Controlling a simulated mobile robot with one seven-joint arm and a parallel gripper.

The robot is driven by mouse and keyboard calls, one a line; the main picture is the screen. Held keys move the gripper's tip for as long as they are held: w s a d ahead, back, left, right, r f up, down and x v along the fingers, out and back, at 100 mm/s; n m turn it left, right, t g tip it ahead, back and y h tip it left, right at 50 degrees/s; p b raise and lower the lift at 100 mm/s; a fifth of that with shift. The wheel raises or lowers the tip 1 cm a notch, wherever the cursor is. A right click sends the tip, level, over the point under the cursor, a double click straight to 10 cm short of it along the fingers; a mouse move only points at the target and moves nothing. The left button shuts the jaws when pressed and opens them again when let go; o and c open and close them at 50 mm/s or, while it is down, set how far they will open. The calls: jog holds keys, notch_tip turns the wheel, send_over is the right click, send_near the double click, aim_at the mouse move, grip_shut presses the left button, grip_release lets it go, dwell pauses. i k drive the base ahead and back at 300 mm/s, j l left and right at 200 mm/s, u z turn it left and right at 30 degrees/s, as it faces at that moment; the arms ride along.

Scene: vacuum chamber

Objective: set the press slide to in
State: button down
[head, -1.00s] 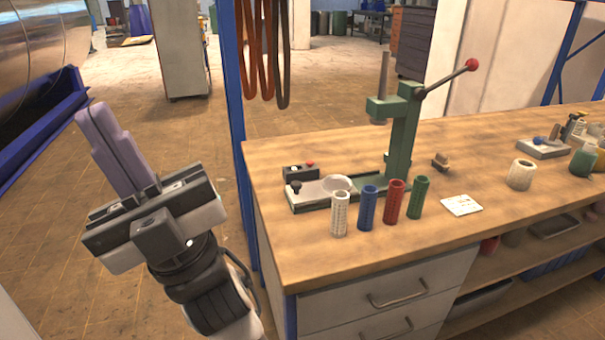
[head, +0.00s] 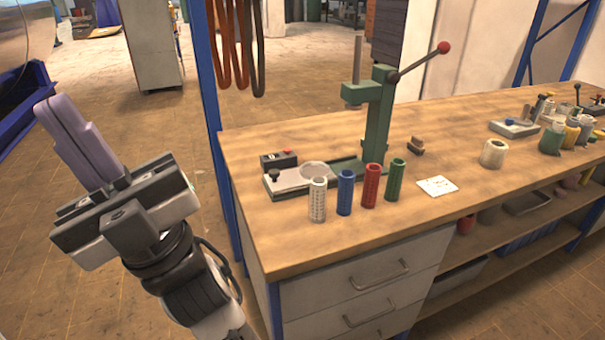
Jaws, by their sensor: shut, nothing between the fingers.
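The green arbor press (head: 379,125) stands on the wooden bench, its lever with a red ball raised to the upper right. Its press slide (head: 292,181) is a pale plate at the foot of the press, with a dark knob (head: 274,175) at its left end and a round light dish (head: 313,169) on it. The slide reaches out to the left of the press column. My gripper (head: 75,140) is at the left, off the bench over the floor, with its purple fingers together and empty. It is well apart from the slide.
White, blue (head: 345,192), red and green cylinders stand in a row before the slide. A small box with a red button (head: 279,160) sits behind it. A blue post (head: 211,130) rises at the bench's left end. A white card (head: 437,186) lies to the right.

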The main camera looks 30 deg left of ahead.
aim_at(277, 180)
jog(key=i+u, duration=0.1)
jog(key=u, duration=0.65)
jog(key=i+l+u, duration=0.1)
jog(key=u, duration=0.3)
jog(key=i+l+u, duration=0.1)
jog(key=u, duration=0.3)
